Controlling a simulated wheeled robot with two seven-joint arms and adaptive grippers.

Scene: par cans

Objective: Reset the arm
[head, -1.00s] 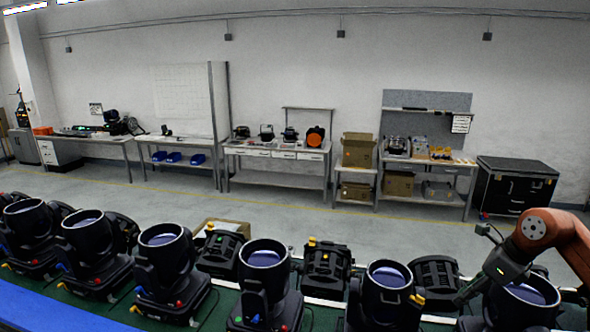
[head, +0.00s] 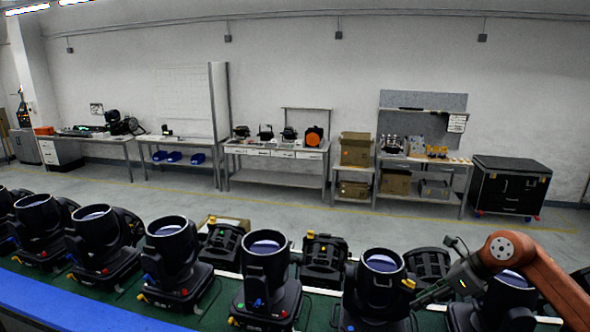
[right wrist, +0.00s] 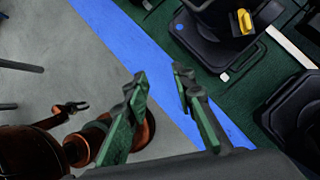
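My right gripper (head: 418,300) reaches in from the right in the head view, low among the par cans and pointing left. In the right wrist view its two green-faced fingers (right wrist: 160,82) are apart, with nothing between them. Black par cans with round lenses stand in a row, including one in the middle (head: 265,268) and one just left of the gripper (head: 380,290). Another (head: 508,300) is partly hidden behind my right gripper and arm. My left gripper does not show in the head view.
The cans stand on a green surface (head: 210,318) with a blue front edge (head: 70,308). Squat black units (head: 325,260) stand behind the front row. Beyond is open grey floor, then workbenches (head: 275,150) and a black case (head: 510,185) along the wall.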

